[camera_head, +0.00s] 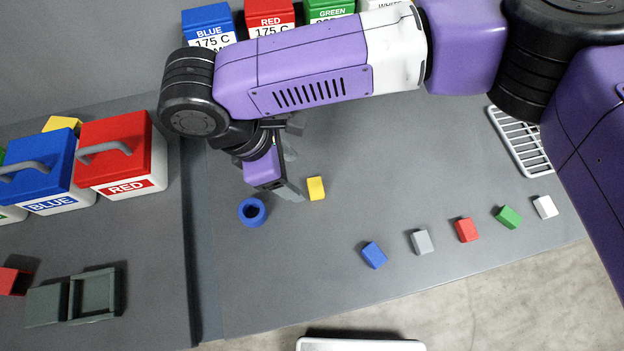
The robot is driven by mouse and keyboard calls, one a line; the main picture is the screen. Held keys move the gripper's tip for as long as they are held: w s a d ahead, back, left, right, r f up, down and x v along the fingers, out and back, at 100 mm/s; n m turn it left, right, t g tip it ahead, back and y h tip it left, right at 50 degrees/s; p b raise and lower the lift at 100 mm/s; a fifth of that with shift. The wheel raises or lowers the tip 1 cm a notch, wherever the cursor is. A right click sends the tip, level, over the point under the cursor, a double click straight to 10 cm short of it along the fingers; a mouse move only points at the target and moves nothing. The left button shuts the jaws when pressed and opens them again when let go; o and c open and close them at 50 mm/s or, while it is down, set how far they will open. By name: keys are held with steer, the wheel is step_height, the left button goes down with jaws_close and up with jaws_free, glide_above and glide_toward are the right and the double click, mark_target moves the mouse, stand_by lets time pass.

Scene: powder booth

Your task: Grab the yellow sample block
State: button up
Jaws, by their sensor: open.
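The yellow sample block (316,188) stands on the grey table, near the middle of the head view. My gripper (292,172) is just to its left, pointing down toward the table. Its fingers are apart, one in front at the lower left and one farther back, and nothing shows between them. The block is just right of the fingers and seems apart from them. I cannot tell the exact height of the fingertips above the table.
A blue ring (252,212) lies left of my gripper. Blue (374,255), grey (422,242), red (466,230), green (508,217) and white (545,207) blocks line the front edge. A rack (520,140) lies right; labelled boxes (122,155) stand left.

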mark_target(316, 186)
steer(key=shift+d+f, duration=0.2)
steer(key=shift+d, duration=0.35)
steer(key=shift+d+p+x, duration=0.15)
steer(key=shift+p+x, duration=0.3)
steer(key=shift+x, duration=1.3)
steer(key=shift+d+p+x, duration=0.1)
steer(key=shift+p+x, duration=0.3)
steer(key=shift+x, duration=1.35)
steer(key=shift+w+r, duration=0.15)
steer(key=shift+r, duration=0.05)
jaws_close()
